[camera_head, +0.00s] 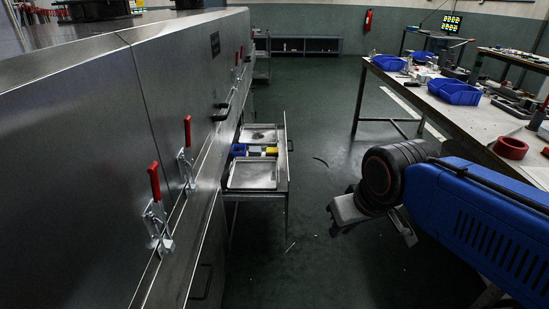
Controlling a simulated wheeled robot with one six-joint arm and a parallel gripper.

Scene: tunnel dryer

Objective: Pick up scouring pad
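A small yellow item (271,151) lies in the open metal drawer (287,166) that sticks out from the steel machine. It may be the scouring pad, but it is too small to be sure. A greenish item and a blue bin (238,150) sit to its left. My gripper (372,234) hangs over the floor, to the right of the drawer and nearer to me, clear of it. Its two grey fingers stand apart with nothing between them.
The steel machine (85,150) with red-handled clamps (155,183) fills the left side. Shallow metal trays (253,174) lie in the drawer. A cluttered workbench (478,124) with blue bins (455,92) stands at right. Green floor (325,185) between is mostly free.

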